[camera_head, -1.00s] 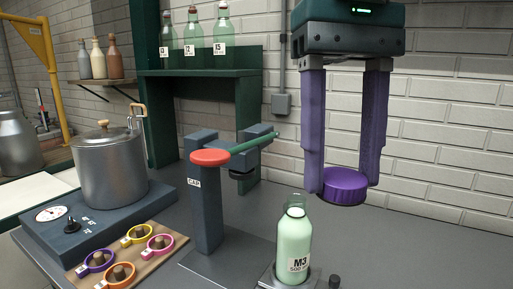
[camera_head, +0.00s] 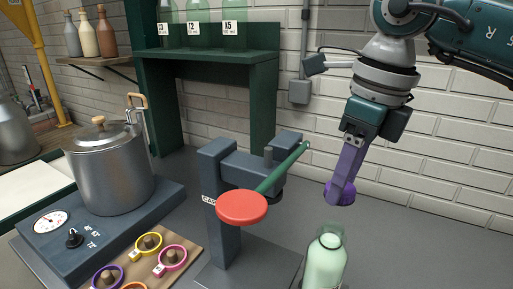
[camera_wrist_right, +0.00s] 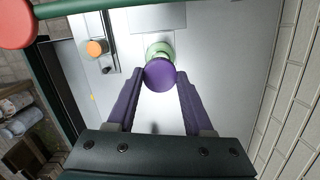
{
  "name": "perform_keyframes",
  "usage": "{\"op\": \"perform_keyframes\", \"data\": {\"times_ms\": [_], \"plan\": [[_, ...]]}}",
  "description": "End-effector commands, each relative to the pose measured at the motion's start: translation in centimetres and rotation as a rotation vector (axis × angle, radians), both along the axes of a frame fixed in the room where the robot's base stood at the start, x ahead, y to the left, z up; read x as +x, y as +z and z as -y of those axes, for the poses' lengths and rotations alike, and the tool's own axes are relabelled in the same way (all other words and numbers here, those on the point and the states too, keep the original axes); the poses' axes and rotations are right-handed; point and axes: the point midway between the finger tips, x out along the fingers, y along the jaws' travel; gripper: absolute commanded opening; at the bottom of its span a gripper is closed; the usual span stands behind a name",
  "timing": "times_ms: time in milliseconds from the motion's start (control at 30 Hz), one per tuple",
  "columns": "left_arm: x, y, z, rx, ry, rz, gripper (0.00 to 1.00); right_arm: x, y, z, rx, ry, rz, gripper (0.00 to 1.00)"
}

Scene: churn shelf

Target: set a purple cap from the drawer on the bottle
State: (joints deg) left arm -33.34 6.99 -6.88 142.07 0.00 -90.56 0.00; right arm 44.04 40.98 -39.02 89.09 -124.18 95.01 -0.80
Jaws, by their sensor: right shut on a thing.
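A purple cap (camera_head: 330,192) is held between the purple fingers of my right gripper (camera_head: 340,192), in the air above and slightly right of the bottle. In the right wrist view the cap (camera_wrist_right: 159,74) sits between the fingertips of the right gripper (camera_wrist_right: 160,80), partly over the bottle (camera_wrist_right: 160,48). The pale green bottle (camera_head: 325,258) stands upright at the bottom of the head view with an open top; its lower part is cut off. The cap is apart from the bottle's mouth. My left gripper is out of view, and I see no drawer.
A capping press with a red knob (camera_head: 242,207) and green lever (camera_head: 283,168) stands left of the bottle. A steel pot (camera_head: 110,165), a board with coloured rings (camera_head: 148,244) and a green shelf with bottles (camera_head: 205,75) are further left. The wall is behind.

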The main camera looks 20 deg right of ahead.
Motion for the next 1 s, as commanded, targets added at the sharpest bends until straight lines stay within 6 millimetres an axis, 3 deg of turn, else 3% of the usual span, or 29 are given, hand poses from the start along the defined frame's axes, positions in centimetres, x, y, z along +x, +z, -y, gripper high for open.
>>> {"op": "perform_keyframes", "data": {"times_ms": [600,1000], "plan": [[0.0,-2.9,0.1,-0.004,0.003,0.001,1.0,0.0,-4.2,0.3,0.002,-0.062,0.0,0.01],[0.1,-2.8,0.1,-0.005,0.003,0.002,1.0,0.0,-4.2,0.3,0.002,-0.06,0.001,0.01]]}}
